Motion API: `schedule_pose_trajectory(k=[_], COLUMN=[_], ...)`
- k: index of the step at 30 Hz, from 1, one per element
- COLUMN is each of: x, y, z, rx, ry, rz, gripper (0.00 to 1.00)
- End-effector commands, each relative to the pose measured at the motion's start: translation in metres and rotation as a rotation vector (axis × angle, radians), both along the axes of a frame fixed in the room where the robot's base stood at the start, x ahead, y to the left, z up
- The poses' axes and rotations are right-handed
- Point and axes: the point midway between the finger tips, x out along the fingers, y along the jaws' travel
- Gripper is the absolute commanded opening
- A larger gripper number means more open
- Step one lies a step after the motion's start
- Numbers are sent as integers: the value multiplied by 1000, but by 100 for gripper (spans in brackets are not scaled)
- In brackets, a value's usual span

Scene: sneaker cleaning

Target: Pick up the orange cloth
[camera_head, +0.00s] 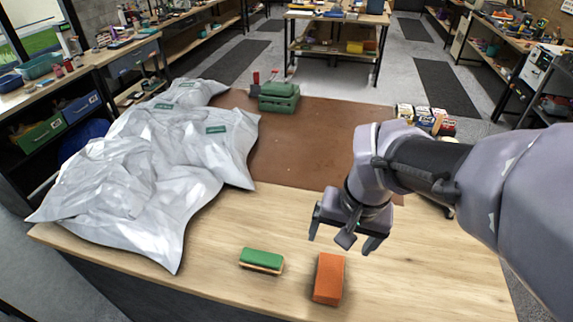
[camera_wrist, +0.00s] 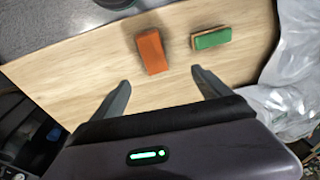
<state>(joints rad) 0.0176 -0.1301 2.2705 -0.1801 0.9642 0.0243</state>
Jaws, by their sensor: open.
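The orange cloth (camera_head: 329,279) looks like a folded rectangular block and lies on the wooden table near its front edge. In the wrist view the orange cloth (camera_wrist: 152,52) lies beyond the fingertips, roughly between their lines. My gripper (camera_head: 342,240) is open and empty above the table, a little behind the cloth in the head view. Its two fingers also show spread apart in the wrist view (camera_wrist: 160,78). Nothing hides the cloth.
White plastic bags (camera_head: 150,160) cover the table's left side. A green box (camera_head: 279,97) stands on the brown mat (camera_head: 300,140) at the back. Small boxes (camera_head: 425,117) stand at the back right.

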Motion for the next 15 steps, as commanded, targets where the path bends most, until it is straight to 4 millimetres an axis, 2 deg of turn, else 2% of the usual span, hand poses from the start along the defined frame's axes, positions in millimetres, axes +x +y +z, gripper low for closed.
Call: schedule_pose_trajectory(k=[3,6,8,15], x=[25,34,36,34], y=[-10,-15,-16,-15], z=[-19,-36,-49,-124], rx=[-37,-53,-56,-55], ry=[125,169,179,182], rz=[19,29,31,32], gripper=[87,87,87,87])
